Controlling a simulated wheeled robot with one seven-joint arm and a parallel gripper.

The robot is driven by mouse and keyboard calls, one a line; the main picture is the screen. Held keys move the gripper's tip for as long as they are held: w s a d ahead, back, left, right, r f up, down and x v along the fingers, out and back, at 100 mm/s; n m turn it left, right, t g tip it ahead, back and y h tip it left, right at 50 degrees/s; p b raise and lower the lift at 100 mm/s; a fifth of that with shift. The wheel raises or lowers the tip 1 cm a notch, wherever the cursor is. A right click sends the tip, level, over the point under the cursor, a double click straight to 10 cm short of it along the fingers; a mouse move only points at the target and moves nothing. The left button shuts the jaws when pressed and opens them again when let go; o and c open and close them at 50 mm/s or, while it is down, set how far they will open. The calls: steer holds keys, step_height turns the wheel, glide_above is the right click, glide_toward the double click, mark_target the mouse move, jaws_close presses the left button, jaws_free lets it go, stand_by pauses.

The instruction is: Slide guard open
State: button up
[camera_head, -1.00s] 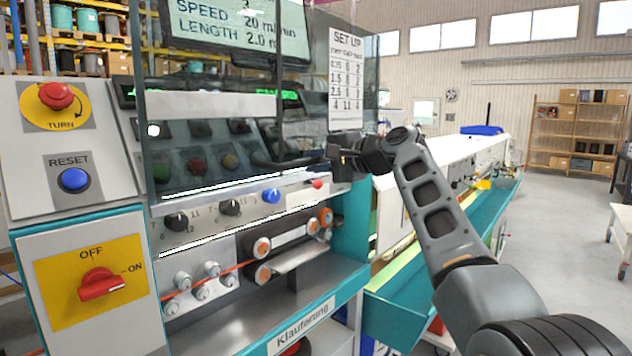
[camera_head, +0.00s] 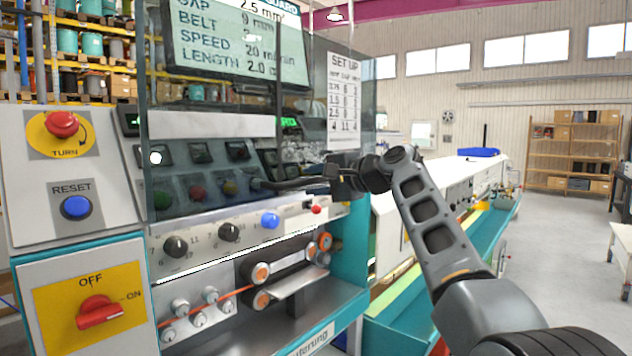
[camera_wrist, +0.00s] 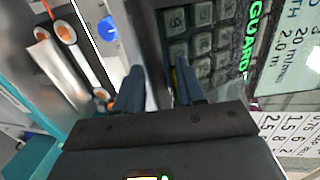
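The guard (camera_head: 215,150) is a smoky clear panel across the machine's front, in front of the screen and button panel. It appears closed over them, with its lower edge above the row of knobs. A dark handle-like bar (camera_head: 290,184) shows low on the guard's right part, its ends hard to make out. My gripper (camera_head: 328,178) is at the right end of this bar and points left. In the wrist view, the two fingers of my gripper (camera_wrist: 157,78) are apart, with a dark strip between them. I cannot tell whether they touch it.
Below the guard are black knobs (camera_head: 176,246), a blue knob (camera_head: 270,220) and a small red knob (camera_head: 316,209), with cable rollers (camera_head: 261,272) under them. A set-up sheet (camera_head: 343,100) hangs behind the guard's right part.

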steer(key=shift+d, duration=0.1)
steer(key=b+v, duration=0.1)
steer(key=v, duration=0.6)
steer(key=shift+s+d+b, duration=0.2)
steer(key=shift+d+b, duration=0.05)
steer(key=shift+b, duration=0.1)
steer(key=shift+r, duration=0.1)
